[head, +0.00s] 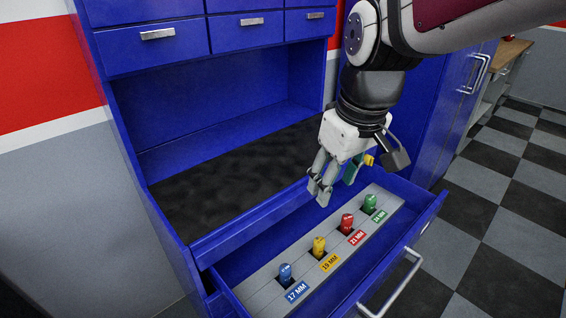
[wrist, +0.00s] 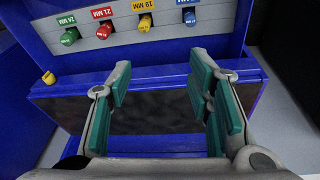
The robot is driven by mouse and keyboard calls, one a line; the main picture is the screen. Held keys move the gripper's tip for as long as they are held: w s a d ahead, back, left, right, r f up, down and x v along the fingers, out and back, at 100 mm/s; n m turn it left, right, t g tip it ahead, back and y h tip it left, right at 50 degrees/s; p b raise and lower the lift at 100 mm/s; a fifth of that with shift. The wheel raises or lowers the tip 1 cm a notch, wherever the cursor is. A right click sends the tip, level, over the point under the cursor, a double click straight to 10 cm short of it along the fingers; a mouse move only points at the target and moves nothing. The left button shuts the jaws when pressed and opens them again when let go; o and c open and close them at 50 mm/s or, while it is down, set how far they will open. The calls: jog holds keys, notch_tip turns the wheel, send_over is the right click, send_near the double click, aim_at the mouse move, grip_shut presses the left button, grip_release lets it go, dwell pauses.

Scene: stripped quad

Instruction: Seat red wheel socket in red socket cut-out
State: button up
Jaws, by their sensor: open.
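The red wheel socket (head: 347,222) stands at the red 21 MM cut-out (head: 346,231) in the grey tray of the open blue drawer. Some dark opening shows beside its base, and I cannot tell whether it is fully seated. It also shows in the wrist view (wrist: 103,31), beyond my fingers to the upper left. My gripper (head: 338,182) is open and empty, above the back part of the drawer, apart from the sockets. Its teal-padded fingers stand wide apart in the wrist view (wrist: 163,85).
Blue 17 MM (head: 286,272), yellow 19 MM (head: 319,245) and green 24 MM (head: 370,203) sockets stand in the same tray (head: 262,299). A small yellow piece (head: 369,159) shows behind my gripper. The dark worktop (head: 220,185) looks clear. The drawer handle (head: 400,285) projects at the front.

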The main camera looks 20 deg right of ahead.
jog(key=s+a+r+m+t, duration=0.1)
jog(key=s+a, duration=0.3)
jog(key=s, duration=0.6)
jog(key=shift+r+m, duration=0.2)
jog(key=shift+m, duration=0.4)
jog(key=shift+w+a, duration=0.1)
jog(key=shift+r+t+p, duration=0.3)
jog(key=shift+r+p, duration=0.15)
jog(key=shift+r, duration=0.1)
